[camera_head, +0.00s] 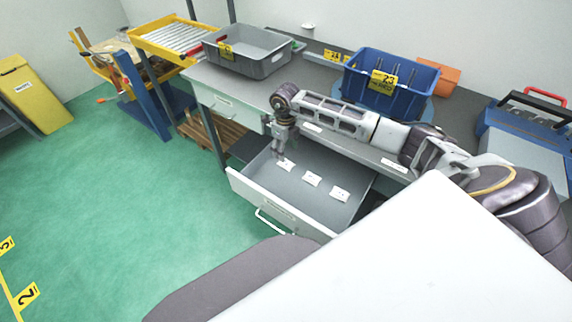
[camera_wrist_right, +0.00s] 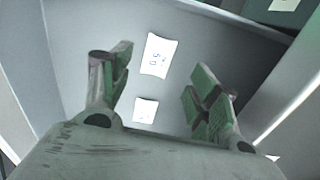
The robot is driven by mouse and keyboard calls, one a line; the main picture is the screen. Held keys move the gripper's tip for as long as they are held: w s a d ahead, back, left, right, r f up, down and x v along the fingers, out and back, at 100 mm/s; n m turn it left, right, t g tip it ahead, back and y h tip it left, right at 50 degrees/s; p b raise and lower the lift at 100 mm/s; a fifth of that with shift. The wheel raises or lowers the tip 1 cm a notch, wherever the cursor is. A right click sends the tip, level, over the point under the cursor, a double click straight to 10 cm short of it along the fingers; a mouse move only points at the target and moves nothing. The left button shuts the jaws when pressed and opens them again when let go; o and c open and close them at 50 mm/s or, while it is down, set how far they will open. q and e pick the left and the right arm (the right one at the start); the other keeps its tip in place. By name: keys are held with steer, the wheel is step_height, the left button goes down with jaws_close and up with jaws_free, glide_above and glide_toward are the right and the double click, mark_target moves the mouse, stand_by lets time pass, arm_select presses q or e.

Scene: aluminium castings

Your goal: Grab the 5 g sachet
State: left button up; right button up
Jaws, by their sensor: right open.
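Three small white sachets lie in a row on the floor of the open drawer (camera_head: 238,184): a left one (camera_head: 287,165), a middle one (camera_head: 312,179) and a right one (camera_head: 340,194). Their print is too small to read in the head view. My right gripper (camera_head: 280,153) points down into the drawer, at the left sachet's end of the row. In the wrist view the right gripper (camera_wrist_right: 160,85) is open and empty. One sachet (camera_wrist_right: 155,54) with a partly legible mark starting with 5 shows between and beyond its fingers. Another sachet (camera_wrist_right: 146,110) lies nearer. My left gripper is out of view.
The drawer's front wall and handle (camera_head: 272,222) face the open green floor. A blue crate (camera_head: 388,85) and a grey crate (camera_head: 248,50) stand on the worktop above. A closed drawer (camera_head: 228,105) is to the left.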

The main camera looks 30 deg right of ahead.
mark_target(285, 162)
steer(key=shift+f, duration=0.7)
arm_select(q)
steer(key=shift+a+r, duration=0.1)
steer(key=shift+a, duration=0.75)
arm_select(e)
steer(key=shift+f, duration=0.1)
steer(key=shift+s+f, duration=0.1)
steer(key=shift+f, duration=0.8)
step_height(285, 162, down, 2)
steer(key=shift+a, duration=0.1)
steer(key=shift+f, duration=0.6)
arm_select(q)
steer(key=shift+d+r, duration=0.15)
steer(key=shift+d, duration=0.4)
arm_select(e)
steer(key=shift+f, duration=0.1)
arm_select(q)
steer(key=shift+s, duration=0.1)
arm_select(e)
steer(key=c, duration=0.9)
